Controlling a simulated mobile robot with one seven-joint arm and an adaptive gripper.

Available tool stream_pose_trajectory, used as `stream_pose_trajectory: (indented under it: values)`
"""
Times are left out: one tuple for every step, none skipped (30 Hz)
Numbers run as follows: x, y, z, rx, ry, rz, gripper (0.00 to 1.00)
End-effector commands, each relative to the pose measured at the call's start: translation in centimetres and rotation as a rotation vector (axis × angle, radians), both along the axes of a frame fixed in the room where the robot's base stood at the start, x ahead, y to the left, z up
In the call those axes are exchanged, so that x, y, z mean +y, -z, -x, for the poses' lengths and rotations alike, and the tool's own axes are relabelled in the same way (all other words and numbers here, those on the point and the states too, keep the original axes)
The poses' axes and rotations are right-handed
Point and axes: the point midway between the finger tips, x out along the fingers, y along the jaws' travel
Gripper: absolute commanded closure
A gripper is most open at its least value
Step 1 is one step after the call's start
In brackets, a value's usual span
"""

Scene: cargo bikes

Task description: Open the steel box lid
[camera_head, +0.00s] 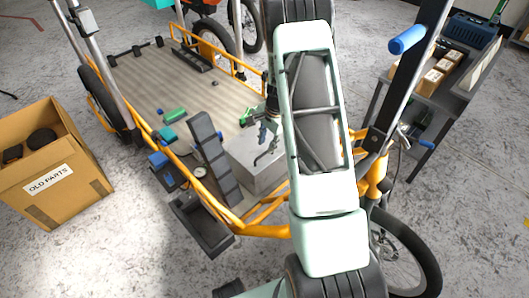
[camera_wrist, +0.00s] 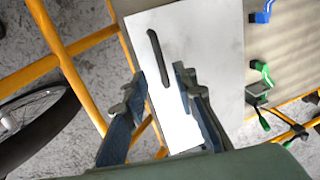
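The steel box (camera_head: 245,170) is a plain grey block on the near end of the cargo bike's bed in the head view, partly hidden by my arm. Its pale top fills the middle of the wrist view (camera_wrist: 205,50). A dark slot or bar-like handle (camera_wrist: 157,58) lies along that top; I cannot tell which. My gripper (camera_wrist: 160,80) is open, its two blue-grey fingers spread with nothing between them. The dark bar lies ahead of the gap between the fingertips. In the head view my gripper (camera_head: 265,147) hangs over the box; contact cannot be told.
The wooden bed (camera_head: 155,85) holds green and blue items and a dark long strip (camera_head: 214,160) beside the box. Orange frame tubes (camera_wrist: 60,55) run close by my gripper. A cardboard box (camera_head: 50,170) stands at left, a grey cart (camera_head: 440,100) at right.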

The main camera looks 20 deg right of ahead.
Motion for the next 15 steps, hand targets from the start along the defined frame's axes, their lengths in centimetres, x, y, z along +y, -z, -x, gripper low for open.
stream_pose_trajectory:
  values:
    - [0.1,1.4,-0.2,0.0,0.0,0.0,0.74]
    - [0.1,1.9,-0.3,0.001,0.0,-0.001,0.74]
    - [0.2,2.5,-0.4,0.001,0.0,-0.001,0.74]
    - [0.2,3.0,-0.5,0.0,0.0,-0.001,0.74]
    - [0.3,3.4,-0.6,0.0,0.0,-0.001,0.74]
    - [0.3,3.8,-0.7,0.0,0.0,-0.001,0.74]
    - [0.3,4.1,-0.8,-0.001,0.0,0.0,0.74]
    - [0.3,4.3,-0.8,-0.001,0.0,0.0,0.74]
    - [0.3,4.6,-0.9,-0.002,0.0,0.0,0.74]
    - [0.4,4.8,-0.9,-0.001,0.0,0.0,0.74]
    - [0.4,4.9,-0.9,-0.001,0.0,0.0,0.74]
    - [0.4,5.0,-1.0,-0.001,0.0,0.0,0.74]
    - [0.4,5.1,-1.0,-0.001,0.0,0.0,0.74]
    - [0.4,5.1,-1.0,-0.001,0.0,0.0,0.74]
    - [0.4,5.1,-1.0,-0.001,0.0,0.0,0.74]
